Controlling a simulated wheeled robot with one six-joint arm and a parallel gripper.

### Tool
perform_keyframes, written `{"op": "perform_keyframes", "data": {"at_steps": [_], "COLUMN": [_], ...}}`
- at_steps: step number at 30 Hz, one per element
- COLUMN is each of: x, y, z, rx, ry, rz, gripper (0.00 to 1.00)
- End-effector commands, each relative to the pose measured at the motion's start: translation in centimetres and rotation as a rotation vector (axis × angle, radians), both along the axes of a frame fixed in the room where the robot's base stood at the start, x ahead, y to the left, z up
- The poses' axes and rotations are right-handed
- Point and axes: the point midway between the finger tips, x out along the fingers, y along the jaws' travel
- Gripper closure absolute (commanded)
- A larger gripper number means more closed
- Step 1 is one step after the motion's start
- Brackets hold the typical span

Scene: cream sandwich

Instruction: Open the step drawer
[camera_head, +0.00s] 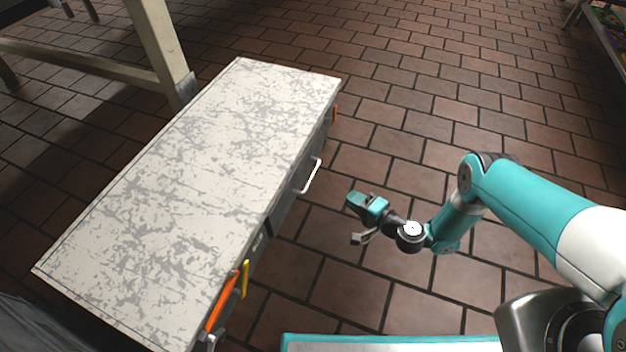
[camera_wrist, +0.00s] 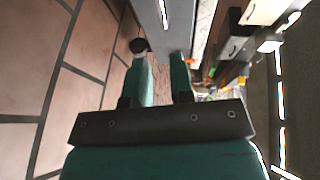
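The step drawer is a long, low cabinet with a scuffed white and grey top (camera_head: 200,170) in the head view. A silver bar handle (camera_head: 312,176) stands out from its dark right side, toward the far end. The drawer front is seen very steeply, and it looks flush with the cabinet side. My gripper (camera_head: 356,220) is to the right of and slightly nearer than the handle, apart from it. Its fingers are spread with nothing visible between them. In the wrist view my gripper (camera_wrist: 162,72) shows two teal fingers with a gap. I cannot make out the handle clearly there.
Orange (camera_head: 221,299) and yellow (camera_head: 245,279) tool handles hang at the cabinet's near end. A cream table leg (camera_head: 160,45) stands behind the cabinet. A low white surface with a teal edge (camera_head: 390,341) lies at the bottom. Brick-tiled floor (camera_head: 420,110) is clear right of the cabinet.

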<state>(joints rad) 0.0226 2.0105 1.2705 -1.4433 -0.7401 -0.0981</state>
Motion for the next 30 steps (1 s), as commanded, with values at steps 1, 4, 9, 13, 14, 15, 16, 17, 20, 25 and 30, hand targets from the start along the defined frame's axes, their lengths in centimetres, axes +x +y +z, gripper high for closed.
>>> {"op": "perform_keyframes", "data": {"at_steps": [1, 4, 9, 13, 14, 15, 16, 17, 20, 25, 30], "x": [0.3, 1.1, 2.1, 2.7, 2.8, 2.9, 3.0, 3.1, 3.3, 4.4, 7.0], "y": [0.4, 1.2, 2.2, 2.7, 2.8, 2.9, 3.0, 3.2, 3.5, 5.0, 7.8], "z": [-0.5, -0.9, -1.3, -1.5, -1.5, -1.5, -1.6, -1.6, -1.7, -1.7, -2.4], "rx": [0.000, -0.002, -0.001, -0.001, -0.002, -0.002, -0.002, -0.002, -0.002, -0.003, -0.003], "ry": [-0.002, -0.003, -0.001, -0.001, -0.002, -0.002, -0.002, -0.001, -0.001, -0.008, -0.008], "rz": [0.003, 0.005, 0.003, 0.003, 0.003, 0.003, 0.003, 0.004, 0.005, 0.010, 0.010], "gripper": [0.78, 0.78, 0.78, 0.78, 0.78, 0.78, 0.78, 0.78, 0.78, 0.78, 0.78]}}
